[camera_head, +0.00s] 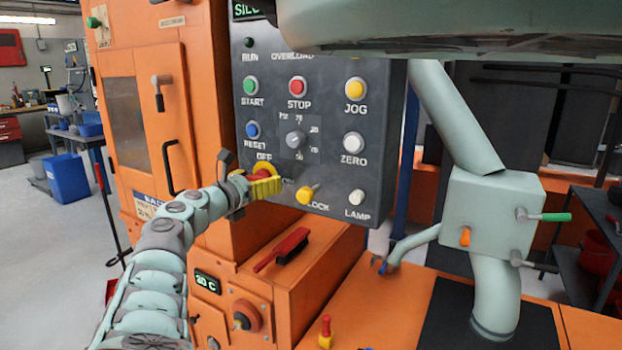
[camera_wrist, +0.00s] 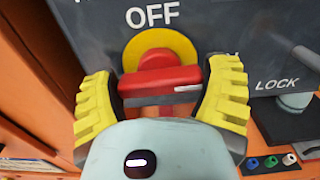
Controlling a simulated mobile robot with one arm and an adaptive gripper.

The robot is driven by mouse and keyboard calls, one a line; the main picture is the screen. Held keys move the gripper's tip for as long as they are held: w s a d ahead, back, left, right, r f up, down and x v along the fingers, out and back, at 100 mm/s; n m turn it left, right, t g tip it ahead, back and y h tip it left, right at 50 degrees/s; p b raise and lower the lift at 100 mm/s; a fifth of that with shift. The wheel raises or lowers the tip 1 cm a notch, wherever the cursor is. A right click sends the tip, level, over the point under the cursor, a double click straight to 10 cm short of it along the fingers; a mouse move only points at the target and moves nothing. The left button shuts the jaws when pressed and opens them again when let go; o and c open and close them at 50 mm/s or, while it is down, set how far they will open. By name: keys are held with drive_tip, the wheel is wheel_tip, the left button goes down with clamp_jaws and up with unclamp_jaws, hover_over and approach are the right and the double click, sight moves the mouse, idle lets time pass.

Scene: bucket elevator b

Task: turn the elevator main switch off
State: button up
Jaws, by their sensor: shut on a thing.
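The main switch has a red handle (camera_wrist: 160,78) on a round yellow plate (camera_wrist: 178,42), on the dark control panel (camera_head: 330,110) below the word OFF. The handle lies about level in the wrist view, its white mark at the right end, near a partly hidden ON label. My gripper (camera_wrist: 163,80) has its yellow ribbed fingers on either side of the handle, shut on it. In the head view, my gripper (camera_head: 262,185) is at the panel's lower left, and the fingers cover much of the switch (camera_head: 266,168).
The yellow LOCK knob (camera_head: 307,194) is close to the right of the switch, with the LAMP knob (camera_head: 357,197) beyond. A red-handled brush (camera_head: 283,248) lies on the orange ledge below. A pale pipe and box (camera_head: 505,215) stand at right.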

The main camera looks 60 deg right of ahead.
drive_tip(key=n+p, duration=0.3)
drive_tip(key=shift+r+n, duration=0.3)
drive_tip(key=shift+r, duration=0.05)
drive_tip(key=n+p, duration=0.3)
drive_tip(key=n, duration=0.1)
drive_tip(key=shift+w+n+p, duration=0.1)
drive_tip(key=shift+n+p, duration=0.2)
drive_tip(key=n+p, duration=0.3)
drive_tip(key=n, duration=0.2)
drive_tip(key=shift+f+n+p, duration=0.15)
drive_tip(key=shift+n+p, duration=0.85)
drive_tip(key=shift+n, duration=1)
drive_tip(key=o, duration=1)
drive_tip(key=shift+f, duration=0.15)
drive_tip(key=shift+a, duration=0.15)
